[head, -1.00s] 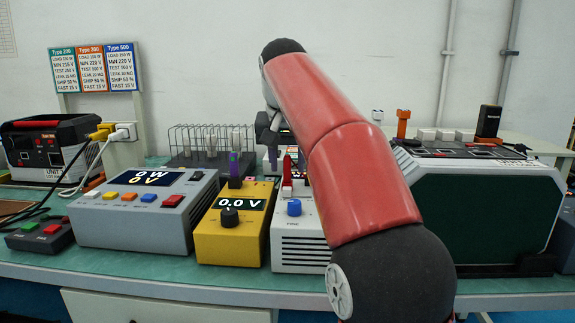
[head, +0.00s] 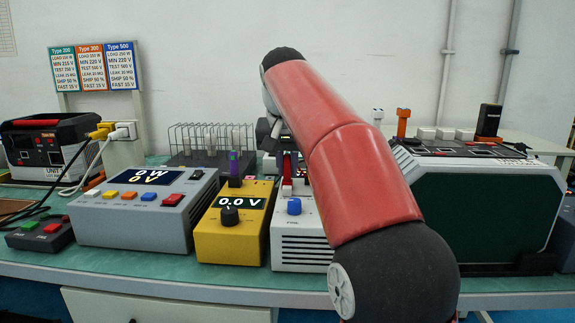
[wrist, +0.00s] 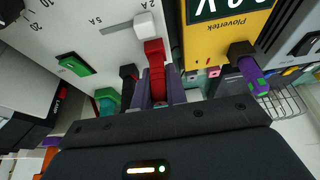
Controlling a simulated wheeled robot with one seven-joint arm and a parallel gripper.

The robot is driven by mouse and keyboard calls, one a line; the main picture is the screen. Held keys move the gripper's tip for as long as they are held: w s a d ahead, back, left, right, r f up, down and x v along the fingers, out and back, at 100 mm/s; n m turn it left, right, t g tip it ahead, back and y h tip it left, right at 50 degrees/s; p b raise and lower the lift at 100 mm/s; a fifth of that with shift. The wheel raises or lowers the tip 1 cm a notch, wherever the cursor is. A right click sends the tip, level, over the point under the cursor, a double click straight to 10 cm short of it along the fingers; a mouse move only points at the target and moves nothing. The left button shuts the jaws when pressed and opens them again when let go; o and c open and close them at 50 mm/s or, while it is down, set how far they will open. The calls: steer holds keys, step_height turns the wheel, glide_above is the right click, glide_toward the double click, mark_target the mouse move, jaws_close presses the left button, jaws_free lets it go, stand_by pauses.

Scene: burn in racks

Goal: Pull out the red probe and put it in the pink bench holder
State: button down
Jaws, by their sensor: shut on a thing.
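The red probe (wrist: 157,62) stands at the top panel of the pale grey instrument (wrist: 90,40), beside a white slider knob. My gripper (wrist: 158,88) is shut on the probe, with a finger on each side. In the head view my gripper (head: 287,162) is over the back of the same instrument (head: 300,235), partly hidden by my arm, and only a little of the probe shows. Small coloured pieces, one of them pink (wrist: 291,71), show at the right of the wrist view. I cannot tell for sure whether that is the pink bench holder.
A black probe (wrist: 128,77) and a green one (wrist: 107,98) stand close to my gripper. A purple probe (head: 234,162) stands on the yellow meter (head: 207,235) to the left. A wire rack (head: 210,140) stands behind it.

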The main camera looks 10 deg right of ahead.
mark_target(287, 155)
steer(key=shift+r, duration=0.75)
stand_by(1.2)
steer(key=shift+r, duration=1)
